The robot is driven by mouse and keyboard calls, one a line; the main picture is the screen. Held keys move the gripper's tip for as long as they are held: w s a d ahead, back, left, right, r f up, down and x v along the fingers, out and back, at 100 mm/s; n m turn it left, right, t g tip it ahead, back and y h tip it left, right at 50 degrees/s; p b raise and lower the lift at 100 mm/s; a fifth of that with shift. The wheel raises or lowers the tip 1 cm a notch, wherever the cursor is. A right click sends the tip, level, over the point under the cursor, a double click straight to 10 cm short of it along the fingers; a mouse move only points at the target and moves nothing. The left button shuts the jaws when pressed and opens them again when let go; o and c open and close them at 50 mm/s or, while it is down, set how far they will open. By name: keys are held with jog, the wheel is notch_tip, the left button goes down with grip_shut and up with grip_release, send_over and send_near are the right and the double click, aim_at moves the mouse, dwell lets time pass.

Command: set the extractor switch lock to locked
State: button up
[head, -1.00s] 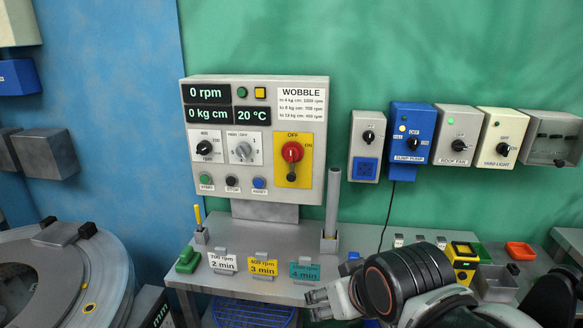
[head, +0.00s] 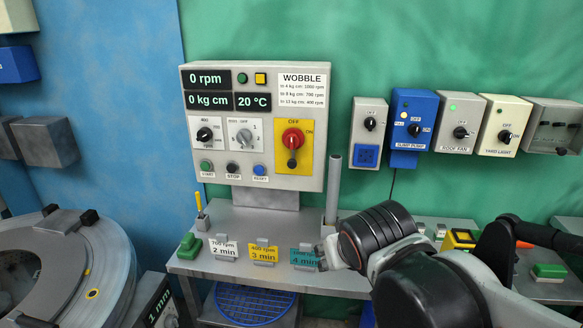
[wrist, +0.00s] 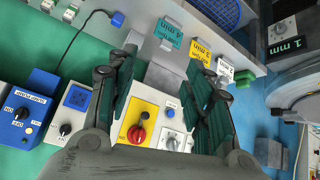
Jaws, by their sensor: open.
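The extractor panel (head: 253,125) hangs on the wall, its displays reading 0 rpm and 0 kg cm. At its lower right is a red rotary switch (head: 293,138) on a yellow plate (head: 308,160) marked OFF and ON. A small dark piece (head: 292,163), which looks like the lock, hangs below the red knob; its exact setting is unclear. In the wrist view the red switch (wrist: 137,134) and yellow plate (wrist: 122,129) show between the fingers. My gripper (head: 328,251) is open and empty, low at the shelf's front and apart from the panel. Its fingers also show in the wrist view (wrist: 160,72).
Coloured label cards (head: 263,253) stand on the grey shelf (head: 228,268), near my gripper. An upright grey tube (head: 333,190) stands right of the panel. Several switch boxes (head: 413,125) line the wall to the right. A round drum machine (head: 60,270) is at left.

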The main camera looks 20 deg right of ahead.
jog(key=w+d+r+m+t+h, duration=0.1)
jog(key=w+d+t+h, duration=0.15)
jog(key=w, duration=0.85)
jog(key=t+h+b, duration=0.2)
jog(key=t+h, duration=0.1)
jog(key=t, duration=0.3)
send_near(292, 165)
jog(key=b+x, duration=0.3)
jog(key=x, duration=0.6)
jog(key=shift+w, duration=0.1)
